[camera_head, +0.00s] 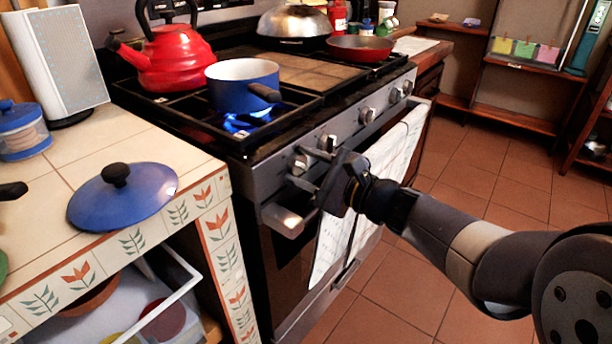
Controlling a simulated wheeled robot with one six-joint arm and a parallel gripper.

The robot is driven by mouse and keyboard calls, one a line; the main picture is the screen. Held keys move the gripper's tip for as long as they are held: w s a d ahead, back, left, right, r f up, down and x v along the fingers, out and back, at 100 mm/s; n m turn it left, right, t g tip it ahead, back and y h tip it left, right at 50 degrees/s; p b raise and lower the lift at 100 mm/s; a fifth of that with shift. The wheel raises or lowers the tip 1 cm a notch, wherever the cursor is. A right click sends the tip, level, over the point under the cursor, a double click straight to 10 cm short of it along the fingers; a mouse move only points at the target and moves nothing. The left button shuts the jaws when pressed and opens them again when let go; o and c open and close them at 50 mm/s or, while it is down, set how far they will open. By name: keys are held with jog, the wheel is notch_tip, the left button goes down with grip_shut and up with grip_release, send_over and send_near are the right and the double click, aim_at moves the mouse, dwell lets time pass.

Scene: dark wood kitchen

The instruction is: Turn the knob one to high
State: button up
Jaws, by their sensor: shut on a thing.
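The stove's front panel carries a row of silver knobs. My gripper (307,167) is at the leftmost knob (299,161), its two fingers reaching to the left around it and shut on it. The fingers partly hide the knob, so I cannot read its setting. A second knob (327,142) is just to the right, close to my gripper. Further knobs (368,115) sit along the panel to the right. A blue flame (245,121) burns at the front left burner, under a blue pot (241,88) with a dark handle.
A red kettle (176,60) stands on the back left burner, and a red pan (360,47) on the right. The oven handle (289,222) and a hanging white towel (345,225) are just below my gripper. A blue lid (140,196) lies on the tiled counter. Floor is clear at right.

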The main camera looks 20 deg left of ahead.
dwell(0.3)
jog(key=o, duration=0.9)
jog(key=shift+o, duration=0.2)
jog(key=p+v, duration=0.1)
jog(key=v, duration=0.9)
jog(key=shift+s+d+p, duration=0.15)
jog(key=shift+d+p, duration=0.25)
